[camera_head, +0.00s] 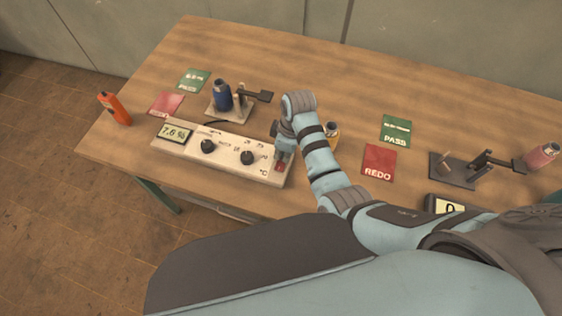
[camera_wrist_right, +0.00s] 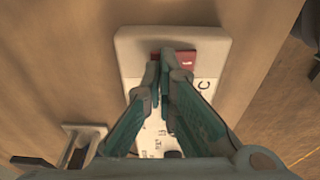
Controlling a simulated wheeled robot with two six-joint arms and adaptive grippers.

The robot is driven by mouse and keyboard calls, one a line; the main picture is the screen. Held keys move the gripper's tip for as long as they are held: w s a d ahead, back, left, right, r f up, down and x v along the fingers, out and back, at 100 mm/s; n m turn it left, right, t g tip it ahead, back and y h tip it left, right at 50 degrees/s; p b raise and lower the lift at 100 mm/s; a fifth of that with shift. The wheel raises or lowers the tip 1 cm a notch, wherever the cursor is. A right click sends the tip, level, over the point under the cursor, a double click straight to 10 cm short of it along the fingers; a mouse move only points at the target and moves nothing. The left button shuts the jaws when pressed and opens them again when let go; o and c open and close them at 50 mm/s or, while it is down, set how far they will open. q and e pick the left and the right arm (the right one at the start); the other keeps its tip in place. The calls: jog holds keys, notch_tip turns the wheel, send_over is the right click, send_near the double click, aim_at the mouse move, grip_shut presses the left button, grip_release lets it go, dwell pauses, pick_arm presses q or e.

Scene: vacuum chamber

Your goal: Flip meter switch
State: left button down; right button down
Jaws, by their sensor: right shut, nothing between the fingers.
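The meter (camera_head: 222,146) is a long white box on the wooden table, with a display reading 7.6 % and two black knobs. Its red switch (camera_head: 280,168) sits at the right end of the panel. In the right wrist view the red switch (camera_wrist_right: 187,61) lies at the end of the white meter (camera_wrist_right: 135,44). My right gripper (camera_head: 283,156) is shut and empty, pointing down over the switch. In the wrist view its fingertips (camera_wrist_right: 171,60) overlap the left part of the switch; I cannot tell whether they touch it. My left gripper is not in view.
Behind the meter stands a holder with a blue cylinder (camera_head: 222,94). An orange object (camera_head: 115,108) stands at the left edge. Green PASS (camera_head: 396,131) and red REDO (camera_head: 379,162) cards lie right of my arm. A dark stand (camera_head: 452,171) is further right.

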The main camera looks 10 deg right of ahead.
jog(key=shift+f, duration=0.3)
notch_tip(320, 180, up, 3)
jog(key=p, duration=0.2)
jog(key=shift+p, duration=0.35)
jog(key=shift+r, duration=0.3)
jog(key=shift+r+b, duration=0.35)
jog(key=shift+r, duration=1.4)
